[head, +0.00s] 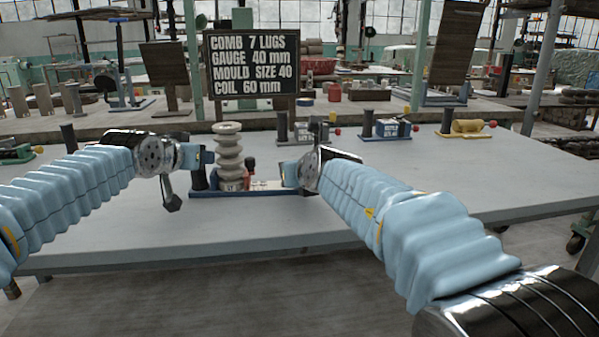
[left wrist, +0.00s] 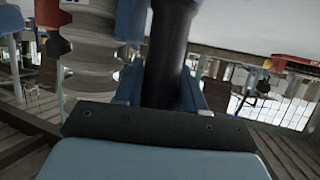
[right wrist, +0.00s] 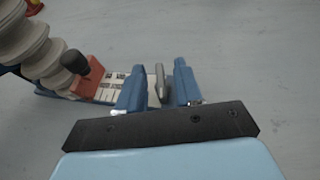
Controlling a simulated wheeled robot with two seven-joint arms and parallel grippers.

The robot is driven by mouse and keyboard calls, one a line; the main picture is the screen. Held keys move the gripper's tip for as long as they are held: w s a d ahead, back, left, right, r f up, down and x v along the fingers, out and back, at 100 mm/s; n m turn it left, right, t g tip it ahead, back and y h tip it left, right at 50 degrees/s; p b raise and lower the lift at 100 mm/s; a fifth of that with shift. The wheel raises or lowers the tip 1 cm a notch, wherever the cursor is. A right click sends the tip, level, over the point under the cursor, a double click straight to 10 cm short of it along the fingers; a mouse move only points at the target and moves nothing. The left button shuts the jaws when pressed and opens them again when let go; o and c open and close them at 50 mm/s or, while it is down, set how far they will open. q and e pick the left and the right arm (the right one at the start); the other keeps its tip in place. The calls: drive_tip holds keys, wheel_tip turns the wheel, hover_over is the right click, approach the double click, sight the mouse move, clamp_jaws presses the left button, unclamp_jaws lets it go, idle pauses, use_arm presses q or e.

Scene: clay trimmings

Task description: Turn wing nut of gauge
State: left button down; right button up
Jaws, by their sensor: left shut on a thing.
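The gauge has a blue base (head: 232,193), a pale scale plate (head: 265,185) and a red slide with a black knob (right wrist: 83,72). A ridged grey insulator-like piece (head: 229,150) stands upright on it. My left gripper (head: 206,157) is shut on the black post (left wrist: 172,45) at the gauge's left end. My right gripper (head: 290,174) is at the gauge's right end. In the right wrist view its two blue fingers (right wrist: 160,90) are apart, with a small grey piece (right wrist: 160,78), perhaps the wing nut, between them. I cannot tell whether they touch it.
A sign board (head: 252,63) stands behind, reading comb 7 lugs, gauge 40 mm, mould size 40, coil 60 mm. Similar blue (head: 388,130) and yellow (head: 466,128) devices stand along the table's back. The grey table (head: 420,185) is clear at the front and right.

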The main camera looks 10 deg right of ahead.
use_arm(q)
drive_tip(key=shift+f, duration=0.25)
use_arm(e)
drive_tip(key=v, duration=1.2)
drive_tip(key=shift+f, duration=0.1)
use_arm(q)
drive_tip(key=c, duration=0.7)
unclamp_jaws()
drive_tip(key=shift+w, duration=0.15)
drive_tip(key=shift+c, duration=0.2)
use_arm(e)
drive_tip(key=shift+w, duration=0.15)
use_arm(q)
drive_tip(key=shift+o, duration=0.8)
drive_tip(key=shift+r, duration=0.15)
